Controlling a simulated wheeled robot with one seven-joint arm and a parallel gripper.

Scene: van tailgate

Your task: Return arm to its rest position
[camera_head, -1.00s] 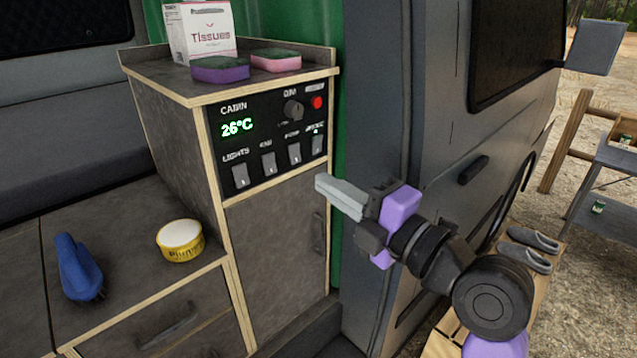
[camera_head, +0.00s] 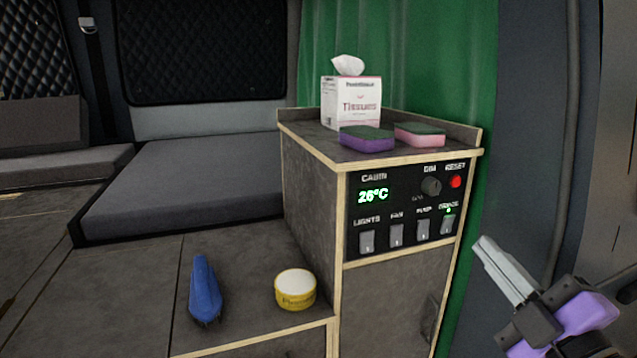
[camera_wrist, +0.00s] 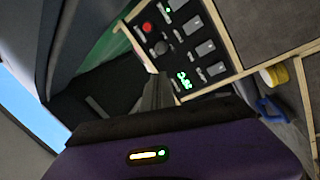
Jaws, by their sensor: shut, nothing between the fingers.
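My gripper (camera_head: 503,270) is at the lower right in the head view, in front of the grey van side and to the right of the cabinet. Its two grey fingers are together, with nothing between them. In the wrist view the shut fingers (camera_wrist: 156,92) point toward the control panel (camera_wrist: 185,45). The same panel (camera_head: 405,208) in the head view shows 26°C in green, a knob, a red button and a row of switches. The gripper appears apart from the panel. Most of my arm is outside the head view.
On the cabinet top stand a tissue box (camera_head: 351,103), a purple sponge (camera_head: 366,139) and a pink sponge (camera_head: 419,134). A blue brush (camera_head: 205,290) and a yellow tin (camera_head: 295,289) are on the lower counter. A green curtain (camera_head: 400,60) hangs behind. The grey bench (camera_head: 190,180) is bare.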

